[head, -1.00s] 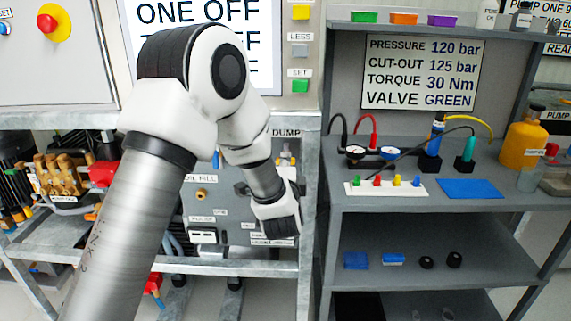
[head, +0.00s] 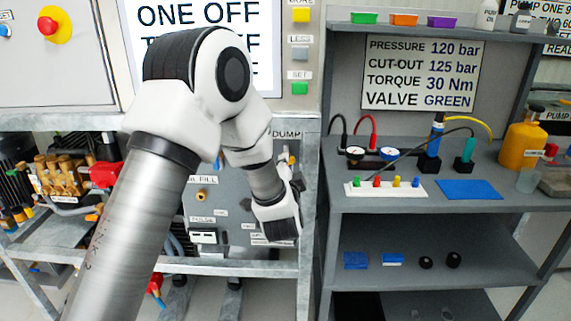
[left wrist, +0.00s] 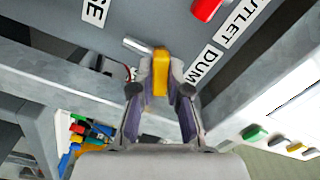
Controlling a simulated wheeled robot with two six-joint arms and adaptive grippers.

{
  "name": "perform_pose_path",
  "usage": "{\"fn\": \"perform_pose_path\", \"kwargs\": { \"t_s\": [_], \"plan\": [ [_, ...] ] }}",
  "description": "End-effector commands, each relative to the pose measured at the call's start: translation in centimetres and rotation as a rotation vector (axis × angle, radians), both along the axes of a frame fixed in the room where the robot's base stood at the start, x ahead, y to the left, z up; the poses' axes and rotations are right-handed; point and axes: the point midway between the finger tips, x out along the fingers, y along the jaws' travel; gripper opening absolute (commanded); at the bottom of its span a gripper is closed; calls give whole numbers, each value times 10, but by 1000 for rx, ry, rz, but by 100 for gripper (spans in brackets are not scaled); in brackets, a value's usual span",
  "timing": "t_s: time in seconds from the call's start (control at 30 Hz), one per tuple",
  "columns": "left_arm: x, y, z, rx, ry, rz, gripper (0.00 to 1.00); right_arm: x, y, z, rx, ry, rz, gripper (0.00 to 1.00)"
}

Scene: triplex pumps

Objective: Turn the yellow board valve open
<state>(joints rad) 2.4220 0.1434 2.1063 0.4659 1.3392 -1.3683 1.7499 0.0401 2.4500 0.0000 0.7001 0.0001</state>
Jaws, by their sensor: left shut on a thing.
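The yellow board valve (left wrist: 160,72) shows in the left wrist view as a yellow handle on the grey board (left wrist: 130,18), next to the DUMP label (left wrist: 203,64). My left gripper (left wrist: 161,84) is shut on this handle, with one finger on each side of it. In the head view my left arm reaches to the board, and the left gripper (head: 293,182) is at its right side below the DUMP label (head: 287,134). The wrist hides most of the valve there. My right gripper is in neither view.
A grey shelf unit (head: 420,200) stands right of the board, with gauges, cables and bottles on it. A metal frame post (head: 309,200) is close to the right of my gripper. A red handle (left wrist: 206,8) sits near the OUTLET label.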

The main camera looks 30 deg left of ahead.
Motion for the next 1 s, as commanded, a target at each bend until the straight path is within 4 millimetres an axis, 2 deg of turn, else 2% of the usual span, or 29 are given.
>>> {"fn": "perform_pose_path", "kwargs": {
  "t_s": [0.47,1.0],
  "plan": [
    [0,0,-1,-385,-237,-1,0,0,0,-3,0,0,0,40],
    [0,0,-2,-800,-491,-1,0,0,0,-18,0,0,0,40]
  ]
}}
